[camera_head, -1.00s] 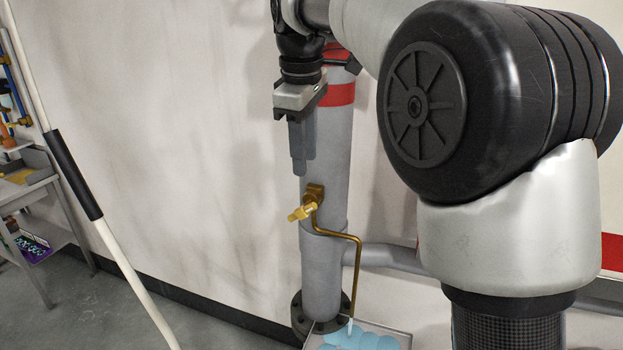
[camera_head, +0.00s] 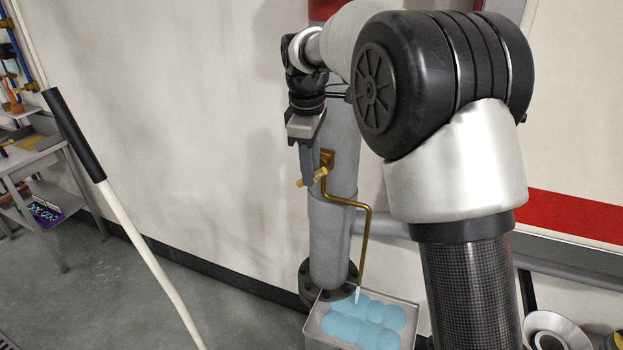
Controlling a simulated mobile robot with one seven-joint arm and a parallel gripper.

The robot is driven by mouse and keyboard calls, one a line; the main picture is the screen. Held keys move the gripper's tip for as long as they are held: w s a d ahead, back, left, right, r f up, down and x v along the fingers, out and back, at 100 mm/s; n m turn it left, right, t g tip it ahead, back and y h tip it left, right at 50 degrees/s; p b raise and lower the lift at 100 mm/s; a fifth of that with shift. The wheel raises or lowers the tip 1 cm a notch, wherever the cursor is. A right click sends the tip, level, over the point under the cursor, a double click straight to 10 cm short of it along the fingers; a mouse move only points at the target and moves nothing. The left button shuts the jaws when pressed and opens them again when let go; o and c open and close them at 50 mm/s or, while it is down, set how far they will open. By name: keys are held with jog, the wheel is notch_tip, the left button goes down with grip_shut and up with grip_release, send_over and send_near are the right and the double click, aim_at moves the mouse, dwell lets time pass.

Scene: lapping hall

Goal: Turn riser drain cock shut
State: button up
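The brass riser drain cock (camera_head: 327,160) sits on the side of the grey vertical riser pipe (camera_head: 332,235). Its short yellow-brass handle (camera_head: 319,178) points out to the lower left. A thin brass drain tube (camera_head: 365,235) runs from the cock, bends right and drops, with a pale tip at its lower end. My gripper (camera_head: 307,184) points down, with its grey fingers at the handle and overlapping part of it. I cannot tell whether they touch it or stand around it. The fingers show edge-on, so their opening is hidden.
A pale tray (camera_head: 312,327) with several light-blue rounded pieces stands under the tube end. A white pole with a black sleeve (camera_head: 75,135) slants across the left. A grey bench (camera_head: 38,160) stands far left. My arm hides much of the right side.

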jog(key=shift+w+f, duration=0.15)
jog(key=shift+f, duration=0.7)
jog(key=shift+w+f, duration=0.15)
jog(key=shift+f, duration=0.65)
grip_shut()
